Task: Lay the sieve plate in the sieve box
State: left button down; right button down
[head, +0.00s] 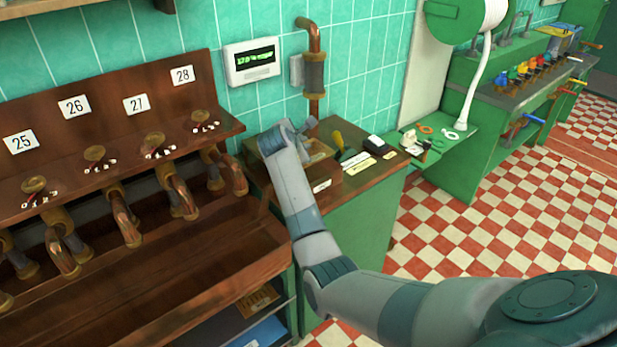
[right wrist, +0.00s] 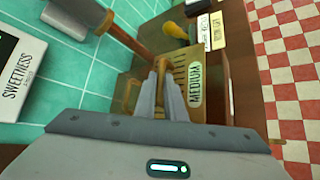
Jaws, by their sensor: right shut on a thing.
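The sieve plate (right wrist: 183,72) is a tan slotted plate with an oval label reading MEDIUM, seen in the right wrist view. My right gripper (right wrist: 162,72) is shut on the plate's brass-coloured handle. The plate is at the brown wooden sieve box (right wrist: 217,92); whether it rests inside or is held just above cannot be told. In the head view the box (head: 326,180) stands on the counter with a white label on its front, and my right gripper (head: 308,135) is over its back left, partly hidden by my wrist. My left gripper is out of view.
A copper pipe (head: 315,80) runs down the tiled wall close behind the box. A yellow-handled tool (head: 338,141), label cards (head: 356,161) and a small dark-and-white device (head: 375,145) lie right of it. The brown numbered rack (head: 110,130) stands left.

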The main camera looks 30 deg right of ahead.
jog(key=shift+a+r, duration=0.1)
jog(key=shift+r, duration=0.15)
jog(key=shift+f, duration=0.55)
jog(key=shift+f+p, duration=0.7)
jog(key=shift+f, duration=2)
jog(key=shift+f+p, duration=0.4)
jog(key=shift+f, duration=1.45)
jog(key=c, duration=2)
grip_release()
jog(key=shift+f, duration=0.2)
jog(key=shift+o, duration=0.8)
jog(key=shift+r, duration=0.1)
